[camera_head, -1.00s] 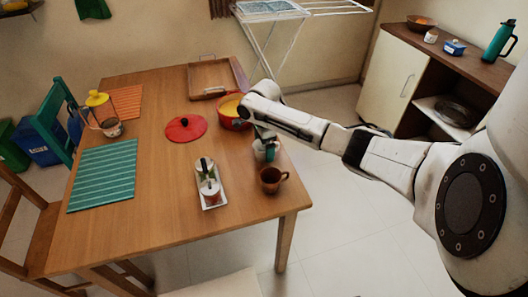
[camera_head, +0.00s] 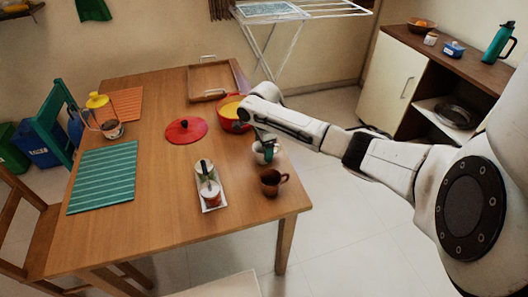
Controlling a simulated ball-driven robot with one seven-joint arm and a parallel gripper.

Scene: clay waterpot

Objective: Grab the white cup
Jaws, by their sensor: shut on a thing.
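The white cup (camera_head: 259,155) is at the right side of the wooden table, between the red pot and the brown mug. My gripper (camera_head: 267,151) points down at it from above and is shut on it. The arm and the fingers cover part of the cup. I cannot tell whether the cup still touches the table.
A brown mug (camera_head: 271,184) stands just in front of the cup. A red pot (camera_head: 230,125) with yellow contents is behind it, partly hidden by my arm. A white tray (camera_head: 215,207) with jars and a red lid (camera_head: 184,138) lie to the left. The table's right edge is close.

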